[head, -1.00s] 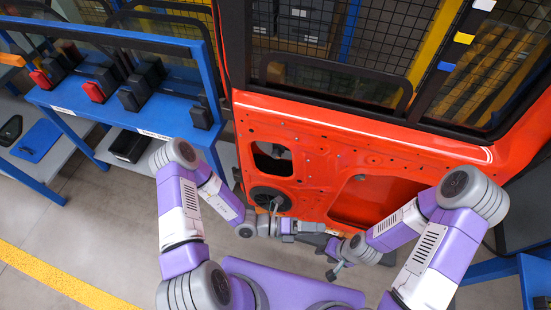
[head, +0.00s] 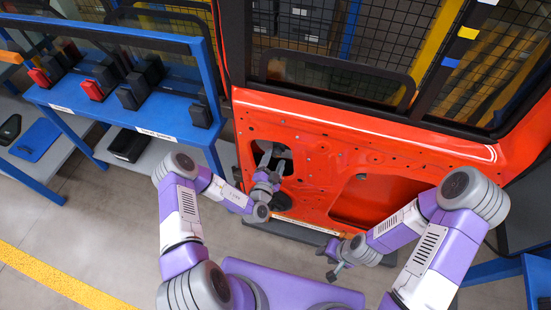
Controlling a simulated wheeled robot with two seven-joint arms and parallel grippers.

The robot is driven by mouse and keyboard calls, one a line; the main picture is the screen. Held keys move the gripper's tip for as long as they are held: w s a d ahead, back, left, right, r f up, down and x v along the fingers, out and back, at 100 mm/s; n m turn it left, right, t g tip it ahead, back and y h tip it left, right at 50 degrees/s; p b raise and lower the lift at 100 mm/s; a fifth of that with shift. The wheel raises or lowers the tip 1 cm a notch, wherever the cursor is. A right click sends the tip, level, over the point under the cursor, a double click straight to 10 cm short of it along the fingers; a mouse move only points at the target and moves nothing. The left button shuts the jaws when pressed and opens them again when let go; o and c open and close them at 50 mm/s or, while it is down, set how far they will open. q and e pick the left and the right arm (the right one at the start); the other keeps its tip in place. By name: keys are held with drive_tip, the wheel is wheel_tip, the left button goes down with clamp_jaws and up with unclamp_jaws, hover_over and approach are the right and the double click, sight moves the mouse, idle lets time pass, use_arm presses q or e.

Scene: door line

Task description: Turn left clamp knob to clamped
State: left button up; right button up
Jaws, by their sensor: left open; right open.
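The orange-red door panel (head: 345,150) stands upright in front of me. No clamp knob can be made out; it may be hidden behind my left gripper or too small to tell. My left gripper (head: 268,157) is open and points up at the cut-out at the door's lower left, overlapping it in the picture. Whether it touches anything there is unclear. My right gripper (head: 333,271) is open and empty, low in front of the door and apart from it.
A blue rack (head: 180,143) with black and red parts stands to the left of the door. A dark round part (head: 283,201) on the door is partly covered by my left wrist. A blue frame (head: 535,277) is at the right. The floor at lower left is clear.

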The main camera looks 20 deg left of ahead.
use_arm(q)
drive_tip(key=shift+w, duration=0.95)
drive_tip(key=c, duration=1)
drive_tip(key=shift+c, duration=0.2)
